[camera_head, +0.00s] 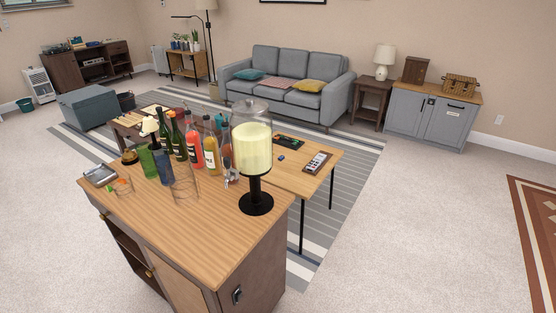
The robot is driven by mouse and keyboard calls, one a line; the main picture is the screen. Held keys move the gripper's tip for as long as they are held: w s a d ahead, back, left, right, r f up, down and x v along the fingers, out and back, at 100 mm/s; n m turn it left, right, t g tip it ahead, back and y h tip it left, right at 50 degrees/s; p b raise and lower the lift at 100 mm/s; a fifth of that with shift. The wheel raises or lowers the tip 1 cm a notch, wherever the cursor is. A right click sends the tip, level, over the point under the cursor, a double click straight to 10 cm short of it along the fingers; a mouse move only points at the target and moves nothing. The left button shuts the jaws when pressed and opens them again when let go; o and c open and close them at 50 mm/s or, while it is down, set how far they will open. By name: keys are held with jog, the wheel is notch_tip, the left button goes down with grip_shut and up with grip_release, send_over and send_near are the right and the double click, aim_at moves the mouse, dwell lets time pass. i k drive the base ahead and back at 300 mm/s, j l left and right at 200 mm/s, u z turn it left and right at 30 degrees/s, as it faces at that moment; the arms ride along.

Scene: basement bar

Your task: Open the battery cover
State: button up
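I cannot make out a battery cover for certain. A dark flat device with small coloured spots (289,140) lies farther back on the same table. A small blue item (281,157) lies between them. Details on these are too small to read, and I cannot tell whether any has a cover. My gripper is not in view.
The bar cabinet (225,238) stands in front, carrying a drink dispenser (252,150), several bottles, glasses and a metal tray (101,175). The wooden table (290,178) adjoins it behind. A grey sofa (290,85) stands at the back. Open carpet (430,220) lies to the right.

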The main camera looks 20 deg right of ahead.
aim_at(321, 156)
jog(key=z, duration=0.55)
jog(key=i+l+z, duration=0.25)
jog(key=i, duration=0.4)
jog(key=i+j+z, duration=0.1)
jog(key=i+z, duration=0.15)
jog(key=i, duration=0.4)
jog(key=i+l+u, duration=0.1)
jog(key=i, duration=0.6)
jog(key=i+l, duration=0.15)
jog(key=i, duration=0.5)
jog(key=i+u, duration=0.6)
jog(key=u, duration=0.25)
jog(key=i+l+u, duration=0.15)
jog(key=u, duration=0.25)
jog(key=i+l+u, duration=0.4)
jog(key=k+j, duration=0.05)
jog(key=j, duration=0.05)
